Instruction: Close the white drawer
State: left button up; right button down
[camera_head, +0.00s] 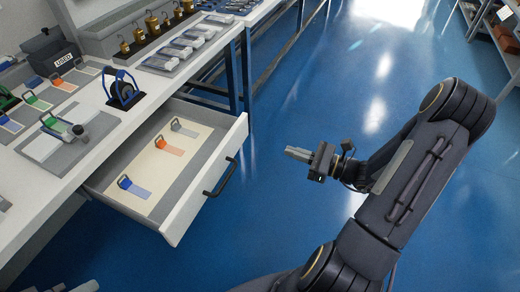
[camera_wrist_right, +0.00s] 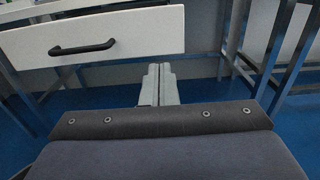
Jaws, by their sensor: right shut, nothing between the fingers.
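The white drawer (camera_head: 206,190) is pulled out from under the white workbench in the head view. Its front carries a black bar handle (camera_head: 220,177). Inside lie several small tags with blue, orange and grey clips. My right gripper (camera_head: 288,153) is shut and empty, to the right of the drawer front and apart from it. In the right wrist view, the drawer front (camera_wrist_right: 150,35) and its handle (camera_wrist_right: 82,48) show ahead, left of and above my shut fingertips (camera_wrist_right: 160,68). Grey parts at the bottom left edge of the head view may be my left gripper (camera_head: 82,287); its fingers are not clear.
The workbench top (camera_head: 100,135) holds a blue clamp-like stand (camera_head: 123,90), a dark box (camera_head: 55,60), several brass weights and grey blocks. Blue table legs (camera_head: 240,75) stand behind the drawer.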

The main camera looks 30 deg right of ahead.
aim_at(241, 135)
pick_arm(q)
jog(key=shift+f+b, duration=0.7)
pick_arm(e)
jog(key=x, duration=1.3)
jog(key=shift+w+a+r, duration=0.1)
jog(key=shift+w+a, duration=0.1)
jog(key=shift+w, duration=0.05)
